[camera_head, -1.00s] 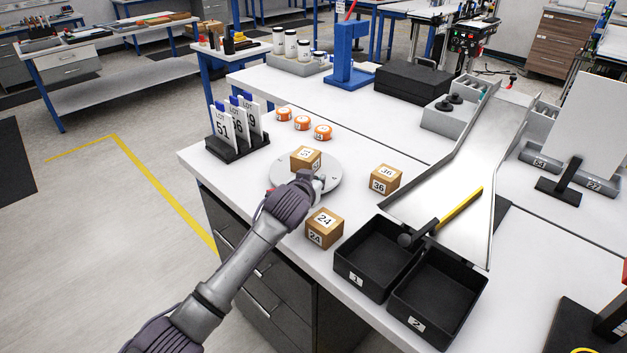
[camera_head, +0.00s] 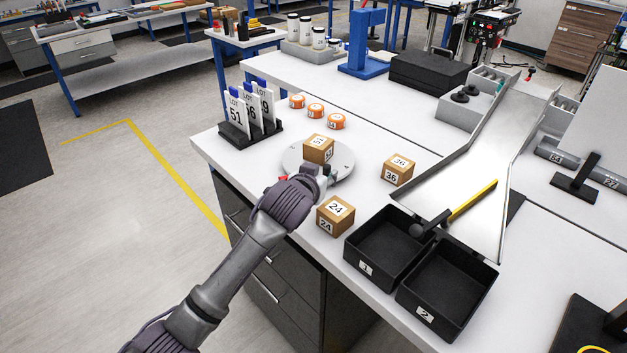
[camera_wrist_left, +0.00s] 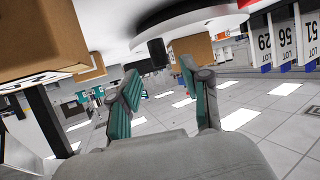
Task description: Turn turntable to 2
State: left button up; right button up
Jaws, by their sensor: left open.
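The turntable (camera_head: 341,166) is a white round disc on the bench, with small dark marks near its rim that are too small to read. A cardboard box marked 51 (camera_head: 318,149) sits on it. My left gripper (camera_head: 327,172) is at the near edge of the disc, beside the box. In the left wrist view, which is upside down, its two teal-padded fingers (camera_wrist_left: 164,98) are spread and empty. A dark knob (camera_wrist_left: 157,53) shows ahead, between the fingertips and the turntable (camera_wrist_left: 185,27); I cannot tell contact. My right gripper does not show.
Box 24 (camera_head: 335,216) stands close to the left gripper, and box 36 (camera_head: 398,169) is to the right. The lot-card rack (camera_head: 250,133) and orange discs (camera_head: 315,111) are behind.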

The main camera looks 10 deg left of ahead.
pick_arm(q)
jog(key=v, duration=0.6)
jog(key=shift+s+r, duration=0.1)
